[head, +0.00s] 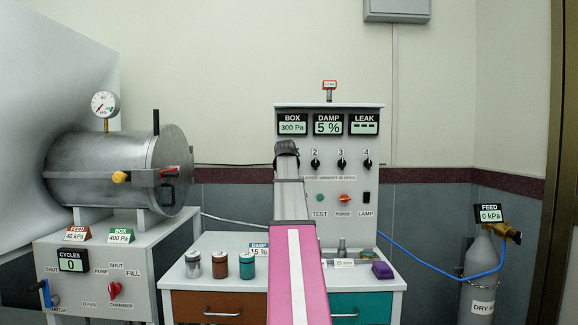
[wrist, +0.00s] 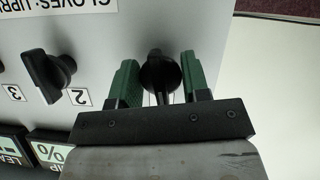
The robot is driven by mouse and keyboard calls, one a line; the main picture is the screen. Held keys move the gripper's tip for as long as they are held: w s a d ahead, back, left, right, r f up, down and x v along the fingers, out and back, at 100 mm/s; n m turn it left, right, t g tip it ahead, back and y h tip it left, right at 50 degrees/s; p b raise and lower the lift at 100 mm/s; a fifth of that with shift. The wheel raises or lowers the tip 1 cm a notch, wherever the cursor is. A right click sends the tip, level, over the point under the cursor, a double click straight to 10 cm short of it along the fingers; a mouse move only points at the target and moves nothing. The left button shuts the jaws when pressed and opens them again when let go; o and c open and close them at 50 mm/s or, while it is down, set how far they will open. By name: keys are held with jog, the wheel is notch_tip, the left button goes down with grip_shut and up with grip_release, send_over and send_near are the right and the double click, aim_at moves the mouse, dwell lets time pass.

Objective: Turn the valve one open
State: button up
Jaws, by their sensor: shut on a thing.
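The valve one knob (wrist: 160,72) is black and round with a raised bar, on the grey panel (head: 294,205). In the wrist view it sits between the two green finger pads of my gripper (wrist: 158,84), which is shut on it. Its bar runs roughly up and down in that view; its exact angle is partly hidden. In the head view my gripper (head: 287,149) and arm cover this knob and its label. Knob 2 (head: 315,163) stands just to the right there, and shows left of my gripper in the wrist view (wrist: 50,75).
Knobs 3 (head: 341,163) and 4 (head: 367,163) follow to the right. The BOX display (head: 293,125) above reads 300 Pa. TEST (head: 320,198) and PURGE (head: 344,198) controls lie below. Several small jars (head: 219,264) stand on the bench at left.

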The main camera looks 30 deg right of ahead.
jog(key=shift+m+y, duration=0.4)
jog(key=shift+m, duration=0.2)
dwell(0.3)
jog(key=o, duration=0.9)
jog(key=v, duration=1)
jog(key=shift+s+a, duration=0.1)
jog(key=shift+s, duration=0.4)
